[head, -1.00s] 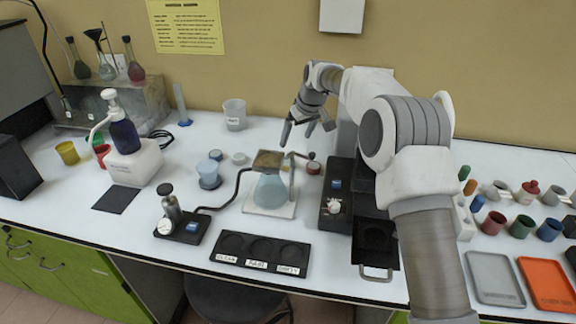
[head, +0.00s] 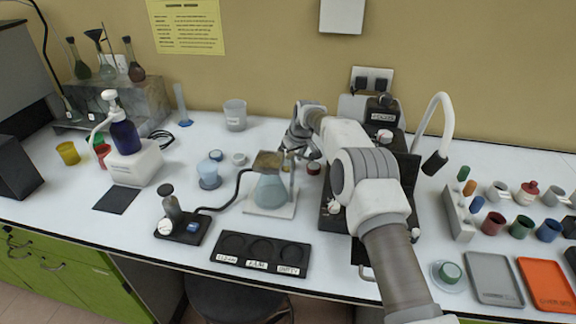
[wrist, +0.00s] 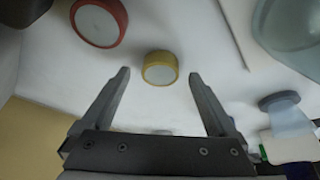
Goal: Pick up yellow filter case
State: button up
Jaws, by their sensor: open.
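The yellow filter case (wrist: 160,68) is a short round case with a pale face, on the white bench. In the wrist view it sits in line with the gap between my fingertips, slightly beyond them. My gripper (wrist: 158,76) is open and empty, with a finger on each side of that gap. In the head view my gripper (head: 297,150) is low over the bench behind the flask, and the yellow case is hardly visible there. The red case (wrist: 100,22) lies to the upper left in the wrist view and right of my gripper in the head view (head: 314,168).
The flask (head: 271,190) on its stand is in front of my gripper. Black equipment stands beneath and behind my arm. A labelled three-well black tray (head: 262,251) lies at the front.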

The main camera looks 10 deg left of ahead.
jog(key=shift+w+a+f, duration=0.1)
jog(key=shift+a+f, duration=0.05)
jog(key=shift+f, duration=0.2)
jog(key=c, duration=1.4)
jog(key=shift+r, duration=0.15)
